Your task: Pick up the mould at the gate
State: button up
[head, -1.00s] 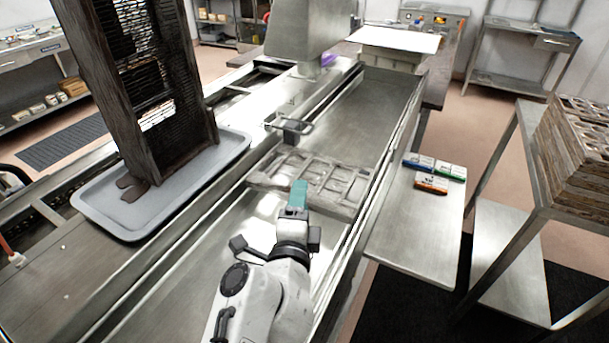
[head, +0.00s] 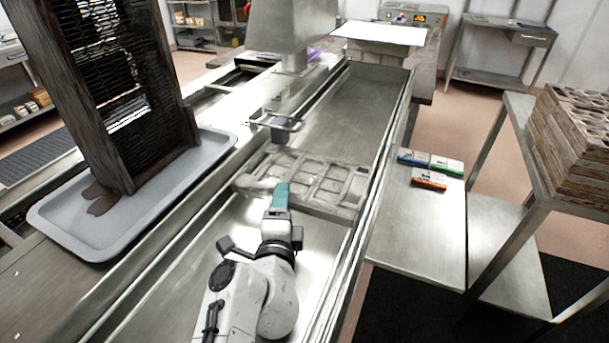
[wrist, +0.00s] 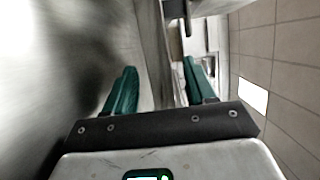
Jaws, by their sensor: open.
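The mould (head: 325,183) is a flat grey tray with rows of square pockets. It lies on the steel conveyor channel, below the gate (head: 277,119), a small metal bracket on the channel's left side. My gripper (head: 280,192) is at the mould's near left edge in the head view; I cannot tell whether it touches. In the wrist view my gripper (wrist: 160,88) has its two green fingers wide apart with nothing held between them. A grey edge, perhaps the mould's, runs between the fingers there, but it is blurred.
A grey tray (head: 70,225) with a tall dark rack (head: 110,90) stands left of the channel. A side shelf (head: 425,225) on the right holds small coloured packs (head: 430,165). Stacked moulds (head: 575,140) stand on a rack at far right. The channel beyond the mould is clear.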

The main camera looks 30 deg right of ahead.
aim_at(305, 179)
jog(key=shift+p+x, duration=0.6)
jog(key=shift+x, duration=1.55)
jog(key=shift+w+a, duration=0.1)
jog(key=shift+a, duration=0.05)
jog(key=shift+c, duration=0.4)
grip_shut()
